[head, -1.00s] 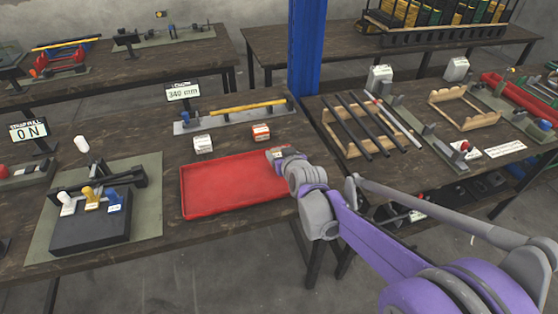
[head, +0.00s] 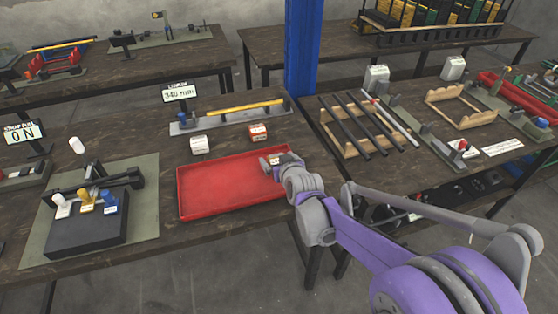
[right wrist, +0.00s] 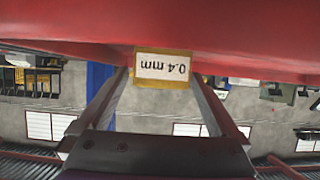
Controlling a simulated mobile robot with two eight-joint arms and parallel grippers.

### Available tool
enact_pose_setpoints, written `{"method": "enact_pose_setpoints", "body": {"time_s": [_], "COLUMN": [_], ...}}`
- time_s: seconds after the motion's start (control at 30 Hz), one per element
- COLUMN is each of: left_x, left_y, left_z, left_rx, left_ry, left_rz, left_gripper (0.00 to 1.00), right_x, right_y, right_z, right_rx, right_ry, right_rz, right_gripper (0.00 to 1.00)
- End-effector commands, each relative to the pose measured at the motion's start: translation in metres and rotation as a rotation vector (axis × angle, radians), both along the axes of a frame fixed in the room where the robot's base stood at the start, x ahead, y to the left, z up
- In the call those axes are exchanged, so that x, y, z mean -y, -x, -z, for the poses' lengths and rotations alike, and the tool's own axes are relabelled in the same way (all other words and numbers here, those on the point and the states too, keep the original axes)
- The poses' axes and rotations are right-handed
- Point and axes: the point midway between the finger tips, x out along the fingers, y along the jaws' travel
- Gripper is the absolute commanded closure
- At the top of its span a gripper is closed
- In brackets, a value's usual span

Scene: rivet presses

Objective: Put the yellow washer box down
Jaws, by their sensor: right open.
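The yellow washer box (right wrist: 163,82) shows in the right wrist view with a white "0.4 mm" label, upside down in that picture. It rests against the red tray (right wrist: 60,40), between or just beyond the tips of my open right gripper (right wrist: 160,95); there is a gap on each side of it. In the head view my right gripper (head: 280,162) is over the right end of the red tray (head: 222,186), and the box is mostly hidden by it. My left gripper is not in view.
A white box (head: 199,145) and a red-and-white box (head: 258,132) stand behind the tray. A press with colored handles (head: 88,232) stands to its left. A "340" sign (head: 180,92) and a fixture with a yellow rod (head: 240,108) are farther back. Most of the tray is empty.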

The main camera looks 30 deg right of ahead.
Motion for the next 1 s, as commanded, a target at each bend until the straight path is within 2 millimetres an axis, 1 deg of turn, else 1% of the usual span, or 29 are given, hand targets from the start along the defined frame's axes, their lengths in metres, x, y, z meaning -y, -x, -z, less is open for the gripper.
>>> {"method": "enact_pose_setpoints", "body": {"time_s": [0.07,0.17,0.4,0.6,0.7,0.8,0.93,1.0], "left_x": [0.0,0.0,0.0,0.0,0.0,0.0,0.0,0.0], "left_y": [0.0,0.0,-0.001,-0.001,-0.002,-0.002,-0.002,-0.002], "left_z": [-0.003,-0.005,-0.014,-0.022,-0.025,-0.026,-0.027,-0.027], "left_rx": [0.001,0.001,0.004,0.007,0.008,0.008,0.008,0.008], "left_ry": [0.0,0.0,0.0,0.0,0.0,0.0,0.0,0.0], "left_rz": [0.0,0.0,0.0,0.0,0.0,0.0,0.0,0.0], "left_gripper": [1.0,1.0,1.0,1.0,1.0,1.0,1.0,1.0], "right_x": [0.0,-0.003,-0.013,-0.02,-0.023,-0.024,-0.025,-0.031], "right_y": [0.001,0.011,0.054,0.085,0.095,0.101,0.105,0.108], "right_z": [-0.005,-0.009,-0.031,-0.046,-0.051,-0.054,-0.055,-0.053], "right_rx": [0.0,0.0,0.001,0.001,0.0,0.0,0.0,-0.015], "right_ry": [0.0,0.0,0.001,0.0,0.0,0.0,0.0,-0.005], "right_rz": [0.0,0.0,0.001,0.0,0.0,0.0,0.0,-0.01], "right_gripper": [0.02,0.02,0.02,0.02,0.02,0.02,0.02,0.02]}}
